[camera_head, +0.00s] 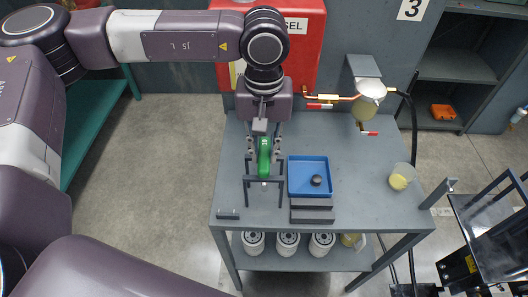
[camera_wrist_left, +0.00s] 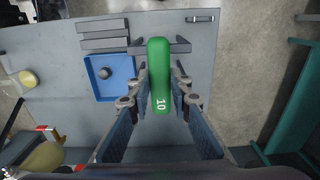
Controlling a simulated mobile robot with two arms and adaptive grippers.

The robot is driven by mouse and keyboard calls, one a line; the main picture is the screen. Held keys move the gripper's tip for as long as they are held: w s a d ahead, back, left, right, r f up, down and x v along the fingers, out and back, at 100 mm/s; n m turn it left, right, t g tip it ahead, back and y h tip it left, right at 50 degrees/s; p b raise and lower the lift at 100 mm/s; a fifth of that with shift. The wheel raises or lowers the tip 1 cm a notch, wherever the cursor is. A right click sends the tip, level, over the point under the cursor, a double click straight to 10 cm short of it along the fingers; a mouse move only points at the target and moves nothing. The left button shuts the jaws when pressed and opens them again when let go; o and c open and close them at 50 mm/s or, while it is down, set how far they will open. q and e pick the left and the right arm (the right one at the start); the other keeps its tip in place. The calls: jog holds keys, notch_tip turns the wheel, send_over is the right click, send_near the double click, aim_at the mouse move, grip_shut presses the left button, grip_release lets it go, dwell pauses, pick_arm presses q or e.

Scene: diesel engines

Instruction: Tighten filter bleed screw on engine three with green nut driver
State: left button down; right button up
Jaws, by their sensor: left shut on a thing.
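The green nut driver (camera_head: 264,157) stands upright at a small dark grey rack (camera_head: 281,196) on the grey bench. In the left wrist view its green handle (camera_wrist_left: 159,78), marked 10, lies between the fingers. My left gripper (camera_head: 264,150) reaches down from above and is shut on this handle. Whether the driver's lower end is still in the rack is hard to tell. The fuel filter (camera_head: 366,106), with a pale metal head and yellowish bowl, is mounted at the bench's back right, apart from the gripper. Its bleed screw is too small to make out. My right gripper is out of view.
A blue tray (camera_head: 309,193) with a dark round piece (camera_head: 316,180) is right of the rack. Dark bars (camera_head: 312,216) lie before it. A cup of yellow liquid (camera_head: 400,178) stands at right. Copper pipe (camera_head: 335,97) and a black hose (camera_head: 412,125) flank the filter.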

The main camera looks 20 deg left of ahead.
aim_at(264, 153)
pick_arm(q)
notch_tip(264, 153, up, 14)
jog(key=p, duration=0.6)
dwell(0.4)
jog(key=shift+f, duration=0.25)
